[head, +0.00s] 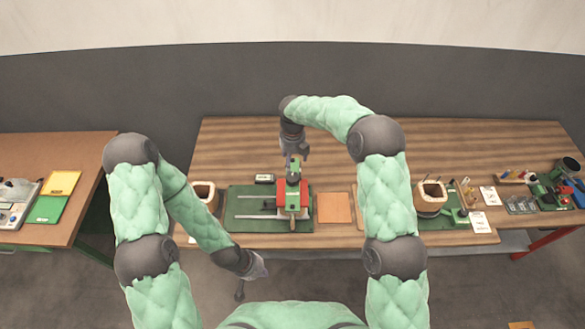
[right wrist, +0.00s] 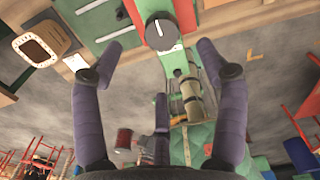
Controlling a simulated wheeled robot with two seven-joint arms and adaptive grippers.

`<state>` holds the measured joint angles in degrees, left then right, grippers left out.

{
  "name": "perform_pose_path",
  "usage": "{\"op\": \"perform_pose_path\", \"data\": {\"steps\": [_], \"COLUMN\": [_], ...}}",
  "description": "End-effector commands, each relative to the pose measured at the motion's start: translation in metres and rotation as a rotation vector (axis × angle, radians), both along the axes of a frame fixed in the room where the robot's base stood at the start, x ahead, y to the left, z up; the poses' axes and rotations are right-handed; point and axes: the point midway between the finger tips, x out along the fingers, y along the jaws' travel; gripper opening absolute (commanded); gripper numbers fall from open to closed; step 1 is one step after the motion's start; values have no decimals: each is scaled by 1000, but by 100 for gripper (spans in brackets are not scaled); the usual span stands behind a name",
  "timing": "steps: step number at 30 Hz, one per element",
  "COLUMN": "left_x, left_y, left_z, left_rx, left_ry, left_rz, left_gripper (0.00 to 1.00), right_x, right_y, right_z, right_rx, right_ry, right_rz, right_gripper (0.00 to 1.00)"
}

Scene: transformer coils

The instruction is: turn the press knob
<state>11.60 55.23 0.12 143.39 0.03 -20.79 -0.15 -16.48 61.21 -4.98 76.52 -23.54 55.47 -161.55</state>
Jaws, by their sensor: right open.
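The press (head: 301,202), red and green on a green base plate (head: 240,228), stands near the front of the wooden table. Its round dark grey knob (right wrist: 160,31) with a white pointer line shows at the top of the right wrist view. My right gripper (head: 296,155) is over the press from the back. Its fingers (right wrist: 161,50) are spread and empty, with the knob between and just beyond the tips; I cannot tell whether any finger touches it. My left gripper (head: 258,270) hangs low before the table's front edge; its fingers are too small to read.
A cream-framed coil (head: 204,192) stands left of the press and another coil (head: 431,193) right of it. An orange-brown pad (head: 334,208) lies beside the press. A second table (head: 82,150) stands at the left. The back of the main table (head: 240,140) is clear.

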Motion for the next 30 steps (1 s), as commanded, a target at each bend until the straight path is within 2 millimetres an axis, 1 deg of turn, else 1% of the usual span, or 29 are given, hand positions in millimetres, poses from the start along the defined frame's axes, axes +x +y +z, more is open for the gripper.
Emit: {"op": "perform_pose_path", "data": {"steps": [5, 12, 18, 21, 24, 30], "left_x": [-1, -1, 0, 0, 0, 0], "left_y": [0, 0, 0, 0, 0, 0], "left_z": [5, 15, 21, 23, 23, 23], "left_rx": [0, 0, 0, 0, 0, 0], "left_ry": [2, 1, 1, 1, 1, 1], "left_rz": [-1, 0, 0, 0, 0, 0], "left_gripper": [0, 0, 0, 0, 0, 0], "right_x": [-2, -2, -1, -1, -1, -1], "right_y": [0, 0, 0, 0, 0, 0], "right_z": [-20, -63, -90, -99, -103, -106], "right_rx": [-1, 0, 1, 1, 1, 1], "right_ry": [5, 5, 1, 1, 1, 0], "right_rz": [0, -1, -1, -1, -1, -1], "right_gripper": [74, 74, 74, 74, 74, 74]}}
